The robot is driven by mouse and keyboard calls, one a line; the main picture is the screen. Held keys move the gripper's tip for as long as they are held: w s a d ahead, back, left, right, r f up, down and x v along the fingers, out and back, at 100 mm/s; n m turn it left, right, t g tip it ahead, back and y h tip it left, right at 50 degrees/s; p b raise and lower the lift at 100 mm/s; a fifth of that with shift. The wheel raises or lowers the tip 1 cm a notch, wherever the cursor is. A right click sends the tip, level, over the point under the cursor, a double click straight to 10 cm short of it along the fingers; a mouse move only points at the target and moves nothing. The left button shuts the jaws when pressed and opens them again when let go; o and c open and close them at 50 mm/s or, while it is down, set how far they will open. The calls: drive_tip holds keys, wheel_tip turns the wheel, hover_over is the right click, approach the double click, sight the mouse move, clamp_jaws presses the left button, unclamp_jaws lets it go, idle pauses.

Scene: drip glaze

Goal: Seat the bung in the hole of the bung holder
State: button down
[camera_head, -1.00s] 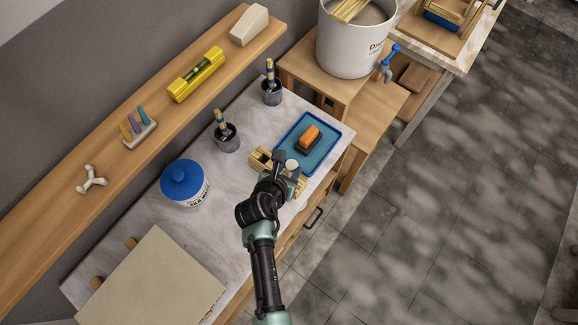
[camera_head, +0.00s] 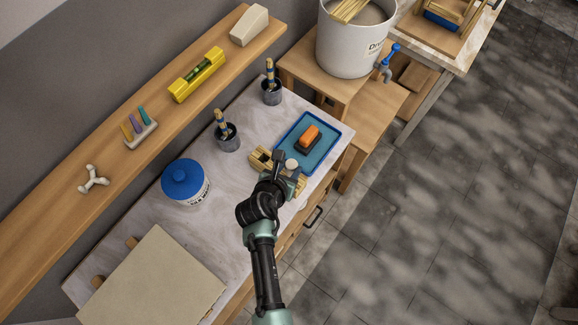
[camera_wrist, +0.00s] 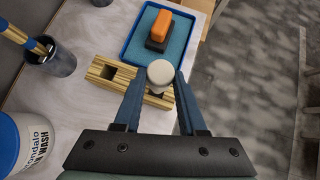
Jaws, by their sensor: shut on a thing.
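The bung (camera_wrist: 160,73) is a small pale, round-topped piece between the fingertips of my gripper (camera_wrist: 158,85) in the wrist view. My gripper is shut on it. The bung also shows in the head view (camera_head: 291,164). The bung holder (camera_wrist: 105,75) is a yellow striped wooden block with a dark square hole at its left end. The bung is over or just in front of the holder's right part. My fingers and the bung cover that part, and I cannot tell whether the bung touches the holder.
A blue tray (camera_head: 331,162) with an orange-topped block (camera_head: 308,136) lies just behind the holder. Cups with brushes (camera_head: 227,138) and a blue-lidded tub (camera_head: 184,183) stand to the left. The table's right edge is close by.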

drive_tip(key=shift+f+b, duration=2.2)
drive_tip(key=shift+f, duration=0.9)
drive_tip(key=shift+s+f, duration=0.1)
drive_tip(key=shift+f, duration=0.2)
idle(1.2)
drive_tip(key=shift+c, duration=2)
unclamp_jaws()
drive_tip(key=shift+r, duration=0.1)
drive_tip(key=shift+s+a+r+p, duration=0.15)
drive_tip(key=shift+s+r+p, duration=0.1)
drive_tip(key=shift+r+p, duration=0.4)
drive_tip(key=p+v, duration=0.4)
drive_tip(key=shift+s+a+r, duration=0.1)
drive_tip(key=shift+s, duration=0.25)
